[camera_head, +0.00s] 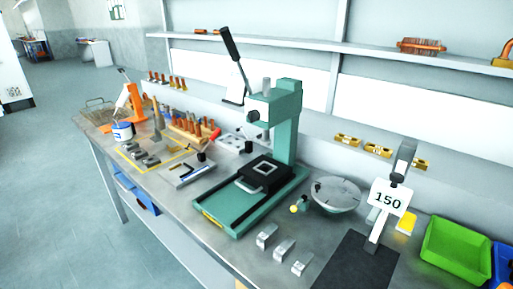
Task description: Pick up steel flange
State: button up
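No part that I can clearly identify as the steel flange shows; the small metal parts are too small to tell apart. Small grey metal pieces (139,154) lie inside a yellow-outlined area at the left of the workbench (222,246). A row of small silver metal pieces (283,249) lies near the front edge, right of the green press (287,115). A round grey slotted plate (335,194) sits right of the press. My gripper is not in view.
A green bin (456,249) is at the right end. A wooden rack (188,130) and an orange stand (136,104) are at the left. Open floor (50,190) lies left of the bench.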

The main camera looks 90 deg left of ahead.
aim_at(149, 161)
jog(key=u, duration=4.5)
jog(key=i, duration=1.15)
jog(key=u, duration=0.55)
jog(key=i, duration=1.15)
jog(key=z, duration=1.1)
jog(key=i, duration=0.8)
jog(key=z, duration=0.7)
